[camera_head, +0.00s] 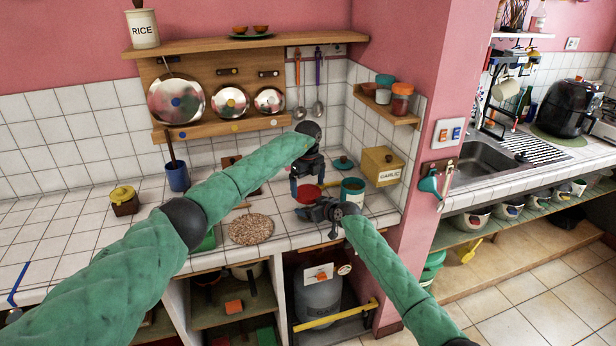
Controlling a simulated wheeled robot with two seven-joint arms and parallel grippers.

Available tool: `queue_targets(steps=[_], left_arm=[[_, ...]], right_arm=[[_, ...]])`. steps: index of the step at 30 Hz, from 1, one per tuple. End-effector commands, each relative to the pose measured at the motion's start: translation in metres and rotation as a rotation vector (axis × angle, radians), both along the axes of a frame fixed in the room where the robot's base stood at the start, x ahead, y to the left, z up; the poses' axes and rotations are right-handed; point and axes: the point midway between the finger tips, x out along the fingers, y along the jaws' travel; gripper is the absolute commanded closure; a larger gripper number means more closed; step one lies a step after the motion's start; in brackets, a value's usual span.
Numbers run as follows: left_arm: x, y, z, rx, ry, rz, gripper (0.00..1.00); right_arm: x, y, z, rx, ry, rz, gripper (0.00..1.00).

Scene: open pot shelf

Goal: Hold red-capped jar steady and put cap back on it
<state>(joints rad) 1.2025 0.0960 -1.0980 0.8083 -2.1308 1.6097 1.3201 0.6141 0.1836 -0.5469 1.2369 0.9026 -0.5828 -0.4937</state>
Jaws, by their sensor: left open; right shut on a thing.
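A round red piece (308,193), which looks like the cap, shows between my grippers above the tiled counter. The jar body below it is mostly hidden, and I cannot tell whether the cap is seated. My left gripper (307,186) points down at the red piece from above, jaws open. My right gripper (312,212) reaches in low from the right, just below the red piece. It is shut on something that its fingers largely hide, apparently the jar.
A teal-and-white canister (352,191) stands close right of my grippers, with a teal lid (343,163) behind it. A yellow garlic box (381,167) stands by the wall. A round trivet (251,228) lies left; a yellow-lidded pot (124,200) stands farther left. Much left counter is clear.

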Motion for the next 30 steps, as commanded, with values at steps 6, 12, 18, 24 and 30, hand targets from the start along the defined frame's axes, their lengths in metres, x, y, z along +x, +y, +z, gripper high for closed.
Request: queue_targets(steps=[6, 12, 18, 24, 30], left_arm=[[0.0, -0.001, -0.021, -0.001, 0.002, -0.001, 0.0], [0.0, -0.001, -0.023, -0.001, 0.001, -0.001, 0.0], [0.0, 0.0, -0.023, 0.0, 0.0, -0.001, 0.2], [0.0, 0.0, -0.022, -0.001, -0.001, -0.001, 0.4], [0.001, 0.0, -0.022, 0.0, -0.002, -0.089, 0.4]], right_arm=[[0.0, 0.0, 0.0, 0.0, 0.0, 0.0, 0.88], [0.0, 0.0, 0.0, 0.0, 0.0, 0.0, 0.88], [0.0, 0.0, 0.0, 0.0, 0.0, 0.0, 0.88], [0.0, 0.0, 0.0, 0.0, 0.0, 0.0, 0.88], [0.0, 0.0, 0.0, 0.0, 0.0, 0.0, 0.88]])
